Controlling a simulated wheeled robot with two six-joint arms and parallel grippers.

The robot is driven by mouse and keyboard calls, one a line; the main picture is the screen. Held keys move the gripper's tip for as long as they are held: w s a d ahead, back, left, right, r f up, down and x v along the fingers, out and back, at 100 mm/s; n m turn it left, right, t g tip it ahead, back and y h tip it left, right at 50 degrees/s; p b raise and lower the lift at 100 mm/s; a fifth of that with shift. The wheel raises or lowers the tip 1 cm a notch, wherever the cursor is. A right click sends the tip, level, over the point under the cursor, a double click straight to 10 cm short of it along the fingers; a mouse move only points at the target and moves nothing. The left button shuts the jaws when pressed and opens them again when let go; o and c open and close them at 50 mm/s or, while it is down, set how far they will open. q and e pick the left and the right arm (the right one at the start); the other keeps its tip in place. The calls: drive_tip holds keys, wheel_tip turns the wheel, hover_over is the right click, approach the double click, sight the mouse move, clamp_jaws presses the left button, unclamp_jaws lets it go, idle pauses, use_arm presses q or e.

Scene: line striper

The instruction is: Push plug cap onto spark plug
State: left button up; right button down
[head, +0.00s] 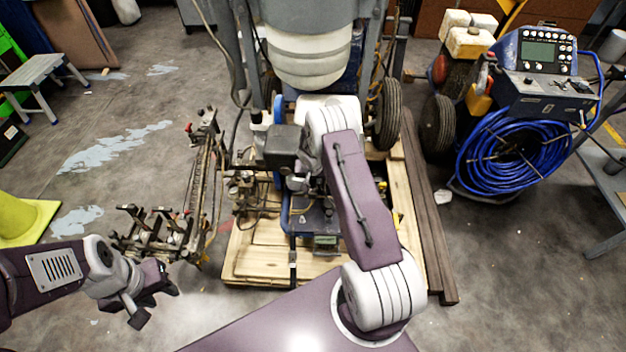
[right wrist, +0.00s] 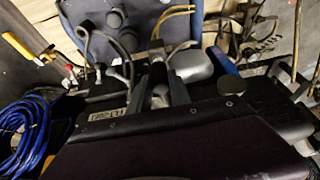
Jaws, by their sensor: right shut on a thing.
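The line striper (head: 318,218) stands on a wooden pallet, with its engine parts at the middle of the head view. My right gripper (right wrist: 163,62) reaches into this engine area and is shut on a small dark thing, which appears to be the plug cap. In the head view my own right arm covers most of that gripper. The spark plug cannot be made out in either view, and I cannot tell whether the cap touches it. My left gripper (head: 153,302) is open and empty, low at the left, over the floor.
The wooden pallet (head: 252,268) lies under the machine, with dark planks (head: 432,215) along its right side. A metal frame (head: 165,232) stands to the left. Coiled blue hose (head: 510,155) hangs on a second machine at the right. The floor between left arm and pallet is partly clear.

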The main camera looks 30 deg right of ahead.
drive_tip(key=shift+r, duration=0.1)
drive_tip(key=shift+r+p, duration=1.65)
drive_tip(key=shift+r, duration=0.5)
drive_tip(key=shift+f, duration=0.15)
drive_tip(key=f+b, duration=0.1)
drive_tip(key=b, duration=0.3)
drive_tip(key=shift+f, duration=0.4)
drive_tip(key=shift+r, duration=0.1)
drive_tip(key=shift+f+b, duration=1.85)
drive_tip(key=shift+b, duration=0.25)
drive_tip(key=c, duration=0.8)
unclamp_jaws()
